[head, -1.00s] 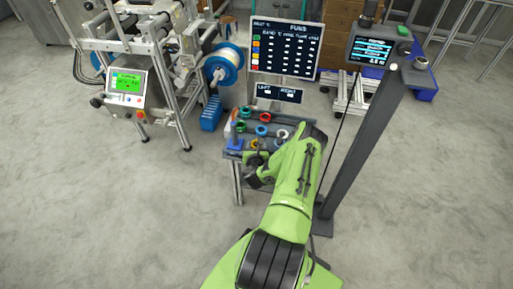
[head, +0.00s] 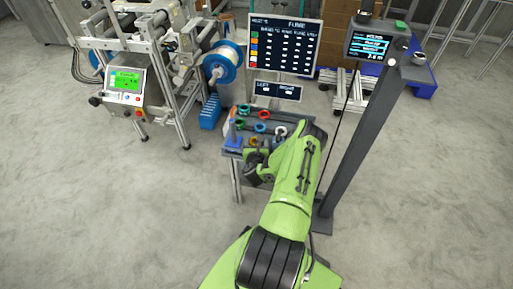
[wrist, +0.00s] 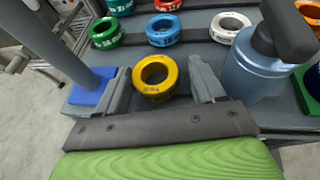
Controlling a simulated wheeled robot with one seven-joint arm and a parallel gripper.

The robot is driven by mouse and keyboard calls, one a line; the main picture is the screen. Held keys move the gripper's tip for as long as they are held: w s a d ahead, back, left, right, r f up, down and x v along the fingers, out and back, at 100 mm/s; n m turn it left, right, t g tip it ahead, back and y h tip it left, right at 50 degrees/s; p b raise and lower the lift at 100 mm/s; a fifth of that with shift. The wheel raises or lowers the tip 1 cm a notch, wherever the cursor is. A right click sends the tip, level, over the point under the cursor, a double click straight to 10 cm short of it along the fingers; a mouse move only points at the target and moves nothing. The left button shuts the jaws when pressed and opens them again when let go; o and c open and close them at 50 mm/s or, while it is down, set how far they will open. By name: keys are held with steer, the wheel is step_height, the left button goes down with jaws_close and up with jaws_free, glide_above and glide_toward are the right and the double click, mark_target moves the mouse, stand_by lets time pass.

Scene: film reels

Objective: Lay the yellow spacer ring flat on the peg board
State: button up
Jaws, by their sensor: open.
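The yellow spacer ring (wrist: 154,80) sits near the front of the grey work surface in the wrist view. Its hole faces up toward the camera and its front wall shows small dark print. My gripper (wrist: 158,66) is open, with one finger on each side of the ring and a visible gap to each. A blue square base with an upright post (wrist: 92,88) stands left of the ring. I cannot tell which part is the peg board.
Green (wrist: 104,32), blue (wrist: 163,30) and white (wrist: 229,27) rings lie behind, between raised strips. A blue cylinder with a dark top (wrist: 252,70) stands close to the right finger. A dark slanted post (head: 362,140) rises right of my arm.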

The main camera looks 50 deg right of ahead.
steer(key=shift+a+y, duration=0.3)
steer(key=shift+a, duration=0.5)
steer(key=p+v, duration=0.3)
steer(key=v, duration=0.8)
steer(key=w+a+r+n+t+y, duration=0.3)
steer(key=w+a+r+n+y, duration=0.15)
steer(key=w+r+n, duration=0.65)
steer(key=w+a+r+n+y, duration=0.2)
steer(key=w+a+r+n, duration=0.1)
steer(key=a+r+n, duration=0.3)
steer(key=w+a+r+n+y, duration=0.2)
steer(key=w+a+r+n, duration=0.1)
steer(key=a+r+n, duration=0.3)
steer(key=s+a+r+n+g+y, duration=0.2)
steer(key=s+a+r+n+y, duration=0.1)
steer(key=s+a+r+n, duration=0.75)
steer(key=s+a+r+n+g, duration=0.1)
steer(key=s+a+r+n, duration=0.1)
steer(key=s+n, duration=0.5)
steer(key=s+a+r+n+g, duration=0.2)
steer(key=s+n, duration=0.4)
steer(key=s, duration=0.4)
steer(key=shift+r+n+h, duration=0.3)
steer(key=shift+n+h, duration=0.05)
steer(key=shift+h, duration=0.1)
